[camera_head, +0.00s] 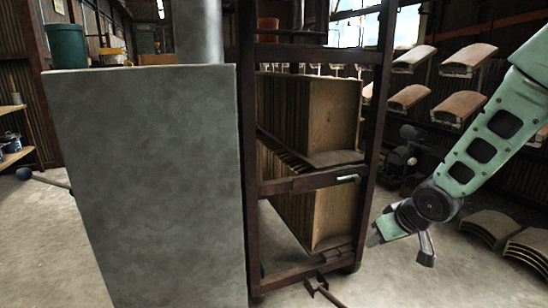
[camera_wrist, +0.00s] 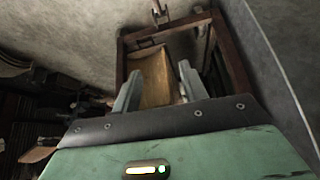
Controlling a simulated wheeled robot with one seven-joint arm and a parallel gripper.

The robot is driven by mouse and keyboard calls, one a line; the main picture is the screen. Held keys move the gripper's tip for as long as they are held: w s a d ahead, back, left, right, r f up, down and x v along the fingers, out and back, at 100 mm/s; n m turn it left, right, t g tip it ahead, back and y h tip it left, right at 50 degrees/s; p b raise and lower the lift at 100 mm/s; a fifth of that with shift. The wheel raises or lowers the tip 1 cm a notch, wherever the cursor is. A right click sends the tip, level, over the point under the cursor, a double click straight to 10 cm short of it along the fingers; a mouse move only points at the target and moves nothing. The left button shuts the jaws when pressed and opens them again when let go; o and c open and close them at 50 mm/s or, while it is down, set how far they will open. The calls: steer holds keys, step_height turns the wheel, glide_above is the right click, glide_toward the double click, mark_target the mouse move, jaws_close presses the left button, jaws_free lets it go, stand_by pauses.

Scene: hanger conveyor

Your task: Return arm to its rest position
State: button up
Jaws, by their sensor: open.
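My gripper (camera_head: 400,242) hangs at the right in the head view, at the lower end of my green arm, in front of and to the right of a brown rack. In the wrist view my gripper (camera_wrist: 158,84) shows two pale fingers spread apart. No object is held between them. Behind the gap stands the rack with its wooden panel, apart from the fingers.
A tall grey block (camera_head: 150,180) stands at the left with a green bucket (camera_head: 66,46) on top. The brown metal rack (camera_head: 374,130) holds wooden panels (camera_head: 332,115). Curved pieces (camera_head: 468,58) hang on the right wall; more curved pieces (camera_head: 490,228) lie on the floor.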

steer(key=s+a+r+n+g, duration=0.25)
steer(key=s+a, duration=0.25)
steer(key=s, duration=0.5)
steer(key=s+a+r+n+g+p, duration=0.1)
steer(key=s+a+r+g, duration=0.3)
steer(key=s, duration=0.6)
steer(key=s+a+r+n, duration=0.1)
steer(key=s+a+n, duration=0.1)
steer(key=s+a, duration=0.6)
step_height(320, 180, up, 31)
steer(key=s+d+p, duration=0.1)
steer(key=p, duration=3)
steer(key=shift+s+d+m+h, duration=0.35)
steer(key=shift+d+h, duration=0.05)
steer(key=shift+f, duration=0.1)
